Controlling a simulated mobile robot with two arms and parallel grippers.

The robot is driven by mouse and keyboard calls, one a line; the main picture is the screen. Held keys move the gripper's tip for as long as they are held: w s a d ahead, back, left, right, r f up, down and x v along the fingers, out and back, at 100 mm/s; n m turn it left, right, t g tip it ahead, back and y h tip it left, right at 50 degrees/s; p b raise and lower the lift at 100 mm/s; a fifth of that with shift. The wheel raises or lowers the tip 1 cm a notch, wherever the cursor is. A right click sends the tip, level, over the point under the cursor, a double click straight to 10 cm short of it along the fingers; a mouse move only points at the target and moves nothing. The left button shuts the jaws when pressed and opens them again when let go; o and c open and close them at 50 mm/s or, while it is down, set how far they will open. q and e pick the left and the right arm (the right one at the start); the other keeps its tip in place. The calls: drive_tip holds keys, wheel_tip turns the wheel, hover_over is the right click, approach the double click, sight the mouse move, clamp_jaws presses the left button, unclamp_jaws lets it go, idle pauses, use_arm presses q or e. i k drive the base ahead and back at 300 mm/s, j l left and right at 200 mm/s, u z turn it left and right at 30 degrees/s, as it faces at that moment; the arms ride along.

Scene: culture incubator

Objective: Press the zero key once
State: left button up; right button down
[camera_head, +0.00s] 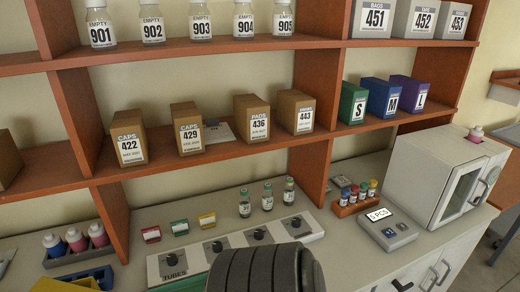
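A small grey counting device (370,236) sits on the counter at the right, in front of the white incubator. Its lit white display (380,214) shows a short reading that seems to end in "PCS". Small round keys (390,232) lie on its sloped front; their labels are too small to read, so I cannot tell which is the zero key. No gripper fingers can be made out. A dark ribbed cylindrical part, probably one of my arm links, fills the bottom middle and hides part of the counter.
The white incubator (440,182) stands behind the device, its glass door shut. A red rack of small vials (354,200) is just behind-left. A panel with several black knobs (222,245) lies left. Wooden shelves with boxes (300,112) and bottles overhang the counter.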

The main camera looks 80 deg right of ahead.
sight(402, 226)
drive_tip(key=z, duration=3.75)
